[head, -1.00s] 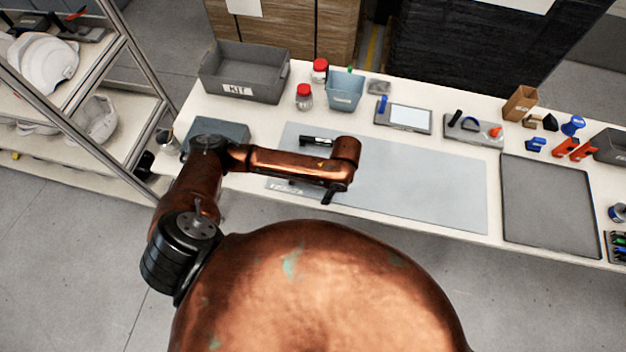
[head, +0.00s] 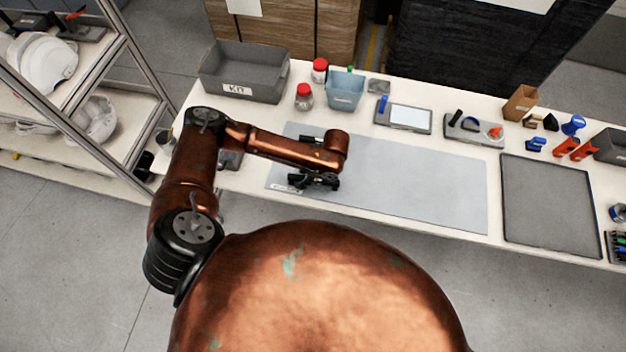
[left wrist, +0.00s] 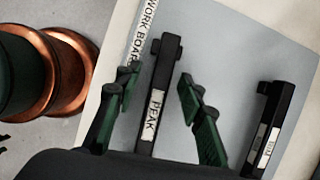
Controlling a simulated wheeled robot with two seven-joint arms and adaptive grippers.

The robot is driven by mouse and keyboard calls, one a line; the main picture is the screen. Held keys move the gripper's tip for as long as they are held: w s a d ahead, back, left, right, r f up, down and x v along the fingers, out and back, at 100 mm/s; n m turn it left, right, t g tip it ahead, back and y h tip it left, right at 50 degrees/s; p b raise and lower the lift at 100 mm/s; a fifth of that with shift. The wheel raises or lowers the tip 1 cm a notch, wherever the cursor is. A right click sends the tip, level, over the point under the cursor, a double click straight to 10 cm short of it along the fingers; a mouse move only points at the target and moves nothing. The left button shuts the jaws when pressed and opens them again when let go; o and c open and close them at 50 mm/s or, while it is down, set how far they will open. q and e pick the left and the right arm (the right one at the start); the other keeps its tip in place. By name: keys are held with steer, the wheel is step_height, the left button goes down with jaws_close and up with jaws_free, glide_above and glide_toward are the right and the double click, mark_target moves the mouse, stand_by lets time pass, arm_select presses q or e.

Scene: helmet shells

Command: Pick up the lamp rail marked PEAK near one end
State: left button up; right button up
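The lamp rail marked PEAK (left wrist: 155,98) is a dark bar with a white label. It lies on the pale grey work board (left wrist: 222,60) in the left wrist view. My left gripper (left wrist: 157,82) is open, with one dark green finger on each side of the rail. Gaps show between the fingers and the rail. In the head view my left gripper (head: 315,181) is low over the left part of the board (head: 420,190); I cannot clearly tell the PEAK rail from it there. My right gripper is not in view.
A second dark rail with a white label (left wrist: 268,130) lies right of the PEAK rail. A grey KIT bin (head: 240,75), a blue bin (head: 345,90) and red-lidded jars (head: 304,97) stand behind. The board's middle and right are clear.

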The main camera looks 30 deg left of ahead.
arm_select(q)
steer(key=shift+f+p, duration=0.4)
stand_by(0.8)
steer(key=shift+c, duration=0.7)
jaws_close()
